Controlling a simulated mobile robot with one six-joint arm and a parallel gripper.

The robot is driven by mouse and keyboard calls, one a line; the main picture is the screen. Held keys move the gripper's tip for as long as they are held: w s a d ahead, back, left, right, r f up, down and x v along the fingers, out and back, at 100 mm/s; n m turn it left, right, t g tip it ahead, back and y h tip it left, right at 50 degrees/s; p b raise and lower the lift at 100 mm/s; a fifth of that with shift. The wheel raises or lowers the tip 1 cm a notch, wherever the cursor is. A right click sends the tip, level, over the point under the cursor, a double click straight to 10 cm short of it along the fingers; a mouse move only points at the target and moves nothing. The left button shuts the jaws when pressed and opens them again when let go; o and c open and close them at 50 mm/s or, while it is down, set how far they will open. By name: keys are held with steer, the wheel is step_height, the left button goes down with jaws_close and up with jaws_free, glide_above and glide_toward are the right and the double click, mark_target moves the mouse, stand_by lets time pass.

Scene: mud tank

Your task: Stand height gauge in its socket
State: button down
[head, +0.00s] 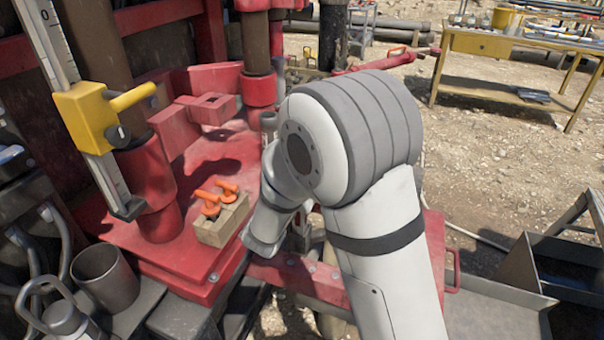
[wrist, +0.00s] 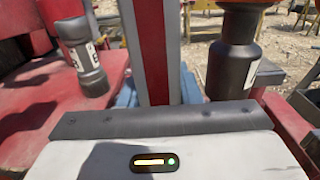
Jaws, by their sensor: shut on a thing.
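A height gauge (head: 92,158) with a white numbered scale stands at the left of the head view, tilted in the picture. It carries a yellow slide (head: 86,117) with a handle pointing right. Its dark foot (head: 128,208) shows in front of a red column. Its handle is free, with no jaw on it. My gripper is hidden behind my arm in the head view. In the wrist view the pale housing of my gripper (wrist: 158,112) fills the bottom. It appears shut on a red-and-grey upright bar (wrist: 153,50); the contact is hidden. I cannot make out a socket for certain.
A wooden block (head: 222,226) with orange-handled pieces sits on the red deck (head: 185,255). An open grey cup (head: 105,275) stands at lower left. Dark cylinders flank the bar in the wrist view, left (wrist: 85,65) and right (wrist: 233,62). A yellow bench (head: 510,70) is far right.

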steer(key=shift+f, duration=0.15)
steer(key=c, duration=1)
jaws_free()
steer(key=shift+f, duration=0.1)
steer(key=shift+o, duration=0.2)
steer(key=shift+s, duration=0.1)
steer(key=v, duration=0.7)
steer(key=shift+s+a, duration=0.15)
steer(key=shift+s, duration=0.15)
